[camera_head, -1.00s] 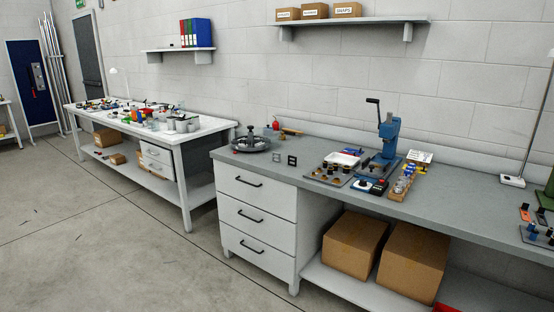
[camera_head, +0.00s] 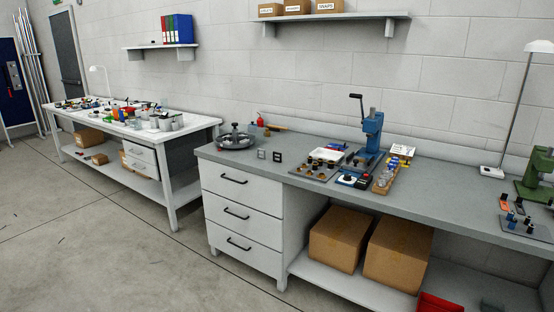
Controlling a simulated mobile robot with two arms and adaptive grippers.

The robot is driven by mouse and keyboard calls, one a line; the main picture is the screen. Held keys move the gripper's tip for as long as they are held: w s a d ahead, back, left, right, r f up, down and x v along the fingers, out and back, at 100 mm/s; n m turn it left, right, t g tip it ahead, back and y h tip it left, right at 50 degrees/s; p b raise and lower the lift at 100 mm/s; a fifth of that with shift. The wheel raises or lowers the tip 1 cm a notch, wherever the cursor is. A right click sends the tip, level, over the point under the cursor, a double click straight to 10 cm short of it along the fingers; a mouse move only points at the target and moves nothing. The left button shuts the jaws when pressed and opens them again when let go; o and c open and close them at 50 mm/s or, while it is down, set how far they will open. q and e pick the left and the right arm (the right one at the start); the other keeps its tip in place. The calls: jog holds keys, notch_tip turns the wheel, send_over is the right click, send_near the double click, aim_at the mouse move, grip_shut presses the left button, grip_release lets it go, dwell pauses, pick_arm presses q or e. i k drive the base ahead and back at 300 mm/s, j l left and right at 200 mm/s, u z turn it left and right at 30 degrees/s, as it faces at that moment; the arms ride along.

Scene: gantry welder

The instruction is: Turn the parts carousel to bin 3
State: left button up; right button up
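The parts carousel (camera_head: 236,140) is a round grey tray with a dark upright knob at its middle. It sits on the left end of the grey workbench (camera_head: 330,222), above the drawers. It is too small here to read any bin numbers or tell which bin faces front. Neither of my grippers is in view, and nothing touches the carousel.
A blue lever press (camera_head: 372,132) and boards of small parts stand right of the carousel. A red oil can (camera_head: 260,119) is behind it. A green press (camera_head: 537,172) and lamp stand further right. A white table (camera_head: 190,127) stands left. The floor in front is clear.

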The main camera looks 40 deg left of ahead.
aim_at(238, 141)
jog(key=u, duration=1.45)
jog(key=i+z, duration=0.1)
jog(key=i, duration=0.9)
jog(key=i+j, duration=0.15)
jog(key=i, duration=0.8)
jog(key=l+z, duration=0.05)
